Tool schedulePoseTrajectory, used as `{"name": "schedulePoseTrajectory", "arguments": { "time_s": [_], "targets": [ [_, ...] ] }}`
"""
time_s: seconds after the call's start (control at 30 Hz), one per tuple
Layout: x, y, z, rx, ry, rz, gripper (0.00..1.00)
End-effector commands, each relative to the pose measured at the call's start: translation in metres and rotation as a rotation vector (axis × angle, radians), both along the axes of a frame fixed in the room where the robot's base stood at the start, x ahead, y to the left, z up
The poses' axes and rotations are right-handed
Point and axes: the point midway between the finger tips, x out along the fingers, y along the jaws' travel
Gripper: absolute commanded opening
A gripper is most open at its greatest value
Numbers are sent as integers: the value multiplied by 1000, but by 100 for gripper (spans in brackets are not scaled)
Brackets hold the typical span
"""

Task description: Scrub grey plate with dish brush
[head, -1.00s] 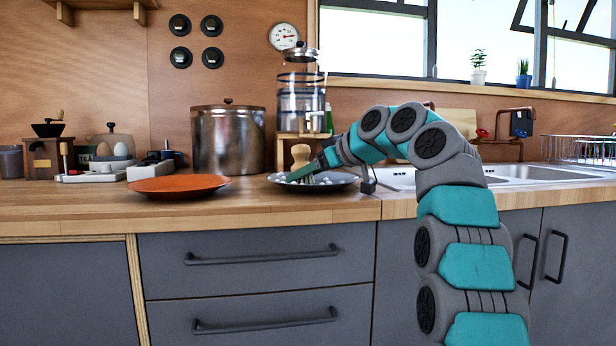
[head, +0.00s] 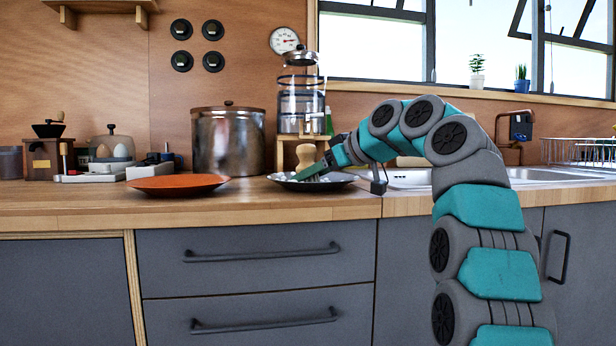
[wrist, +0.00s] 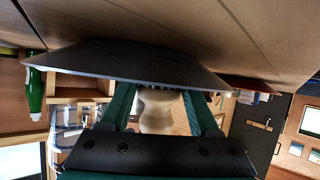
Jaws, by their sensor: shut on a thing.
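The grey plate (head: 347,181) lies on the wooden counter, left of the sink, with small white spots on its surface. The dish brush (head: 305,154) stands upright over the plate, its pale wooden knob up and bristles down at the plate. My gripper (head: 310,173) reaches in from the right, low over the plate, and is shut on the brush. In the wrist view, which looks upside down, the plate (wrist: 130,65) spans the top and the brush (wrist: 160,110) sits between my two green fingers (wrist: 160,95). Exact bristle contact is hard to see.
An orange plate (head: 178,185) lies just left of the grey plate. A large metal pot (head: 228,142) and a glass dispenser on a wooden stand (head: 298,108) are behind. The sink (head: 535,175) is to the right. A green bottle (wrist: 36,90) shows in the wrist view.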

Motion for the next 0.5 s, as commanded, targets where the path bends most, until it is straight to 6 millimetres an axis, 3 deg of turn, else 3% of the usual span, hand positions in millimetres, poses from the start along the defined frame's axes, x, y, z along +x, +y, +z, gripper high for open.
{"name": "schedulePoseTrajectory", "arguments": {
  "time_s": [0.5],
  "targets": [
    [4,-21,2,1,-2,-3,6]
  ]
}}
